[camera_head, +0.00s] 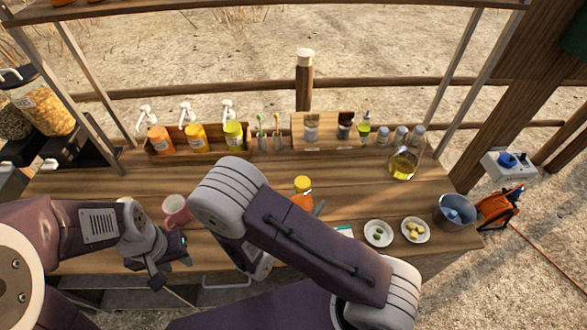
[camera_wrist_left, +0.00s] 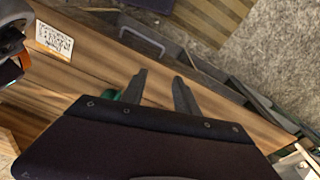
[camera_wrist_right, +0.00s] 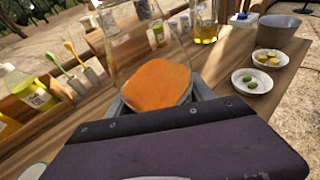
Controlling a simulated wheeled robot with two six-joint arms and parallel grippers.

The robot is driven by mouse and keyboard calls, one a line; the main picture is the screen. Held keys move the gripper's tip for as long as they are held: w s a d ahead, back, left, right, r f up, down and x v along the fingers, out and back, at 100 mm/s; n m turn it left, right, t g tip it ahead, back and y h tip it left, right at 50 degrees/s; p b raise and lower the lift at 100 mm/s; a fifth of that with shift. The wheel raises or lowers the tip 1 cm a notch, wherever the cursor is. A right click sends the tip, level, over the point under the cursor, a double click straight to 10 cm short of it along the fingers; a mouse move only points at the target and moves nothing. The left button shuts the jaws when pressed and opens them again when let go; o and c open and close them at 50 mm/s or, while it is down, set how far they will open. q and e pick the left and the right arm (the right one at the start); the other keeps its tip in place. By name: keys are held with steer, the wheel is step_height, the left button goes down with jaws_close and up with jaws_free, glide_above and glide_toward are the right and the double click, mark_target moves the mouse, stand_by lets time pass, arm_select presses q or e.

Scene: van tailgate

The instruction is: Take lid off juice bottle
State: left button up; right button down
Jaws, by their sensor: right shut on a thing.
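The juice bottle (camera_head: 303,198) stands near the middle of the wooden counter, with its yellow lid (camera_head: 302,182) on top. My right arm hides its lower part in the head view. In the right wrist view my right gripper (camera_wrist_right: 160,97) is shut on the clear bottle with orange juice (camera_wrist_right: 158,84); the lid is outside that view. My left gripper (camera_head: 168,264) is at the counter's front edge, left of the bottle and apart from it. In the left wrist view its fingers (camera_wrist_left: 160,88) are spread with nothing between them.
A pink mug (camera_head: 176,210) stands close to my left gripper. Two small plates (camera_head: 378,233) and a metal bucket (camera_head: 455,211) are at the right. A glass jug of yellow liquid (camera_head: 403,164) and a row of pump bottles (camera_head: 196,136) stand at the back.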

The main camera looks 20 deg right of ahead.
arm_select(q)
steer(key=o, duration=0.3)
steer(key=shift+o, duration=0.3)
steer(key=shift+m, duration=0.3)
steer(key=w+d+r+m+g, duration=0.1)
steer(key=w+d+r+m, duration=0.3)
steer(key=r+m, duration=0.8)
steer(key=w+d+r+m+g, duration=0.25)
steer(key=r+m, duration=0.55)
steer(key=m, duration=0.9)
steer(key=d+r+m+t, duration=0.1)
steer(key=d+r+m, duration=0.3)
steer(key=d, duration=0.4)
steer(key=d+r+m+t, duration=0.2)
steer(key=d+r+m, duration=0.25)
steer(key=d, duration=0.35)
step_height(320, 180, down, 9)
steer(key=s+d, duration=0.1)
steer(key=d, duration=0.1)
steer(key=shift+s+d+m+g, duration=0.15)
steer(key=shift+s+m+g, duration=0.1)
steer(key=shift+m+g, duration=0.1)
arm_select(e)
steer(key=s+a+r+n+t+y, duration=0.1)
steer(key=a+r+n+t+y, duration=0.2)
steer(key=a+r, duration=0.6)
steer(key=shift+s+a+n+y, duration=0.2)
steer(key=shift+s+n+y, duration=0.05)
steer(key=shift+n+y, duration=0.25)
